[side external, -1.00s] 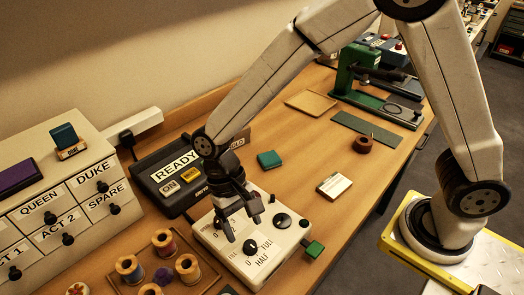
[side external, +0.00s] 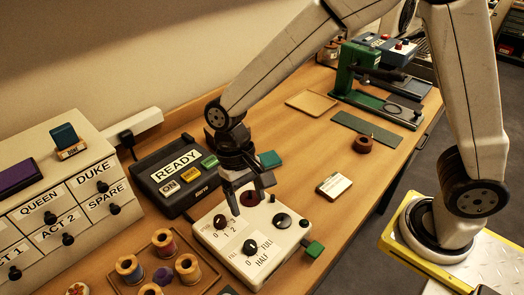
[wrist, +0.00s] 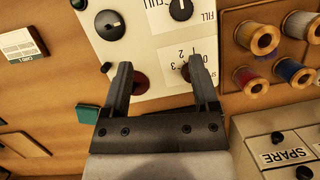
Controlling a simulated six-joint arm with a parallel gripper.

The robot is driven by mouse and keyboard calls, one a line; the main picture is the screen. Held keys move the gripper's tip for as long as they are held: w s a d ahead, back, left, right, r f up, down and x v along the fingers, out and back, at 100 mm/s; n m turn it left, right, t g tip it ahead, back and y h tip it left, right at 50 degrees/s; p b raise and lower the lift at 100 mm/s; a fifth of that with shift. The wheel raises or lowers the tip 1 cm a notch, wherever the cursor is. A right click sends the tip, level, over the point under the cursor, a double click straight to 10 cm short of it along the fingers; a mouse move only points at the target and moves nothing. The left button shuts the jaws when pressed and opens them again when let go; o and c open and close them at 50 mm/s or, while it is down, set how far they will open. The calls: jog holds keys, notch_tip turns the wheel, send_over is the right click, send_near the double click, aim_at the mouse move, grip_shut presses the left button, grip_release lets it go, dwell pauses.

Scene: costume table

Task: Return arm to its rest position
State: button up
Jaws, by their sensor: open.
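My gripper (side external: 249,199) is open and empty above the back part of the white control box (side external: 262,262). In the wrist view its two fingers (wrist: 163,75) stand apart with nothing between them, over the box's face. The box has several black knobs, a dark red button partly hidden by a finger, and HALF and FULL marks. My arm reaches over the table from its base at the right.
A black box reading READY (side external: 176,172) stands behind the control box. Labelled drawers (side external: 70,205) and a tray of thread spools (side external: 160,243) are at the left. A green press (side external: 350,75) stands at the back right. Small blocks lie nearby.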

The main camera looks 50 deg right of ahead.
jog(key=s+d+t, duration=0.1)
jog(key=d+t, duration=0.2)
jog(key=d, duration=0.6)
jog(key=s+d+n+t, duration=0.1)
jog(key=s+d+t, duration=0.1)
jog(key=d, duration=0.7)
jog(key=shift+t+h, duration=0.4)
jog(key=shift+t, duration=0.2)
jog(key=shift+a, duration=0.1)
